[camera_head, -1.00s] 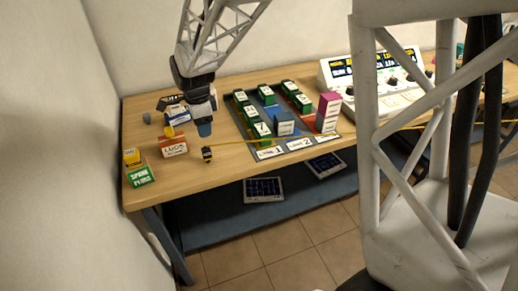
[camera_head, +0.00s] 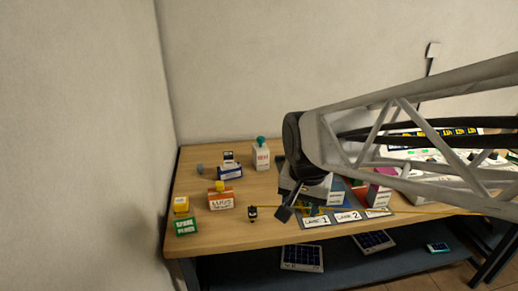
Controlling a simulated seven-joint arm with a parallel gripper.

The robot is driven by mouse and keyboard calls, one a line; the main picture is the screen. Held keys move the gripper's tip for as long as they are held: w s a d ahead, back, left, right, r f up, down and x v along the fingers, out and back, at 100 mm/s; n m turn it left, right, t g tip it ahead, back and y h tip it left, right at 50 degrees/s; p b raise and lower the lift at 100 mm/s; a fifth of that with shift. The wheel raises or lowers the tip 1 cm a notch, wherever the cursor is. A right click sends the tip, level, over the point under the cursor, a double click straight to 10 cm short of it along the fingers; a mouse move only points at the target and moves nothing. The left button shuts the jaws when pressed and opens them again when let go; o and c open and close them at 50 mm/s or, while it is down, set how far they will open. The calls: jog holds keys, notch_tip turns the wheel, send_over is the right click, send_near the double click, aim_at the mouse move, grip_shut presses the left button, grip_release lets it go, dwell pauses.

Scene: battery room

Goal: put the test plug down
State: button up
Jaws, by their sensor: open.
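The test plug (camera_head: 252,213), a small black piece on a yellow cord, sits on the front part of the wooden bench (camera_head: 225,238). My arm hides part of the gripper and much of the lane mat (camera_head: 302,211).
An orange and white LUGS box (camera_head: 221,201), a yellow box (camera_head: 181,205) and a green box (camera_head: 186,226) stand left of the plug. A white bottle (camera_head: 261,157) stands behind. Solar panels (camera_head: 302,257) lie on the lower shelf. Bare wood surrounds the plug.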

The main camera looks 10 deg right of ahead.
jog(key=s+d+n, duration=0.1)
jog(key=s+n, duration=0.4)
jog(key=s, duration=0.5)
jog(key=shift+d+r+t, duration=0.2)
jog(key=shift+d+t, duration=0.2)
dwell(0.6)
